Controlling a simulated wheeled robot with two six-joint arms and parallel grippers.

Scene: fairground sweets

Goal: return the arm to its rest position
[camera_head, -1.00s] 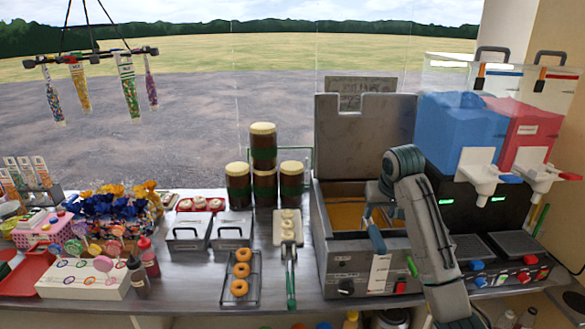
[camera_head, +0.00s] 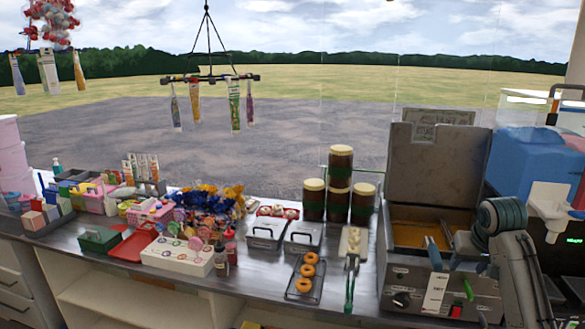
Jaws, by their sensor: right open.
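My right arm (camera_head: 505,240) stands in front of the fryer at the right of the head view, bent at a dark ribbed joint. My right gripper (camera_head: 464,243) is mostly hidden behind this arm, over the fryer's right front edge. It is open, and I see nothing held in it. The grey fryer (camera_head: 400,275) has its lid (camera_head: 435,165) raised and golden oil (camera_head: 415,235) inside. A blue handle (camera_head: 434,257) hangs at its front, left of my arm. My left arm and gripper are not in view.
Left of the fryer are a rack of doughnuts (camera_head: 306,275), tongs (camera_head: 350,285), stacked dark jars (camera_head: 340,185) and two lidded grey bins (camera_head: 267,235). A drink dispenser (camera_head: 545,165) stands right of the fryer. Sweets crowd the counter's left. A rack of tubes (camera_head: 210,78) hangs above.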

